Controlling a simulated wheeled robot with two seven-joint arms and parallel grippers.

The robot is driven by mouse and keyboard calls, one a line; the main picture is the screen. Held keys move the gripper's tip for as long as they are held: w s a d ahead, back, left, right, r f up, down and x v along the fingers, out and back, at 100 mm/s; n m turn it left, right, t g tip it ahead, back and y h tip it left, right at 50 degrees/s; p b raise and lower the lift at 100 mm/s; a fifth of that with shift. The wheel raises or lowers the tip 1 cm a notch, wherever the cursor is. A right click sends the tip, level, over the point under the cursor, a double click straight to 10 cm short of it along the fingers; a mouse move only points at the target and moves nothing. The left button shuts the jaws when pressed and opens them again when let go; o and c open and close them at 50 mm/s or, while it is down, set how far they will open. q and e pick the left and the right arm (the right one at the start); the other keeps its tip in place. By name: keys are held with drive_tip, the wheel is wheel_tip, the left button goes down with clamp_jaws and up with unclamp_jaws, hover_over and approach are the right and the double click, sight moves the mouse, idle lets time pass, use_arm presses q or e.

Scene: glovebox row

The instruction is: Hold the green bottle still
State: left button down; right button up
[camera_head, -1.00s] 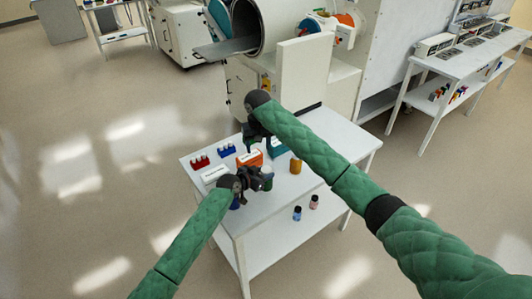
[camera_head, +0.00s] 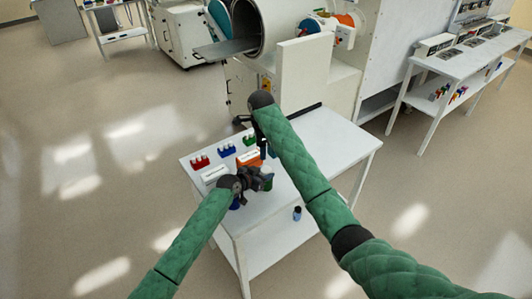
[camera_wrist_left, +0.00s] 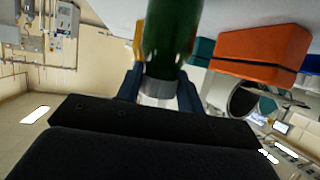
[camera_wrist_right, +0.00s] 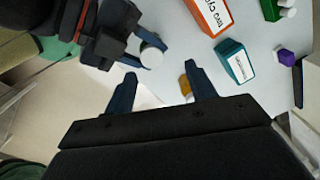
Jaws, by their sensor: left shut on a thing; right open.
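My left gripper (camera_head: 262,181) is shut on the green bottle (camera_wrist_left: 172,35), low over the front left part of the white table. The left wrist view shows the green body and a pale band between the fingers. In the head view the gripper mostly hides the bottle. In the right wrist view a round white top (camera_wrist_right: 152,55) shows beside my left gripper (camera_wrist_right: 128,38), probably the bottle's cap. My right gripper (camera_wrist_right: 160,75) is open and empty above the table, its fingertips close to that white top. In the head view its fingers are partly behind my right arm.
On the table (camera_head: 325,135) stand an orange box (camera_head: 245,160), a teal box (camera_wrist_right: 236,62), an amber object (camera_wrist_right: 184,85), and red (camera_head: 199,162), blue (camera_head: 226,150) and green (camera_head: 249,140) racks. A dark-capped bottle (camera_head: 297,213) is on the lower shelf. The table's right part is clear.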

sight(266, 169)
drive_tip(key=m, duration=0.2)
drive_tip(key=d+f+m, duration=0.1)
drive_tip(key=m, duration=0.2)
drive_tip(key=s+f+m, duration=0.1)
drive_tip(key=m, duration=0.1)
drive_tip(key=shift+d+m+g, duration=0.3)
drive_tip(key=shift+m+g, duration=0.1)
drive_tip(key=shift+f, duration=3.95)
drive_tip(key=c, duration=1)
drive_tip(key=o, duration=1.1)
drive_tip(key=shift+r, duration=0.1)
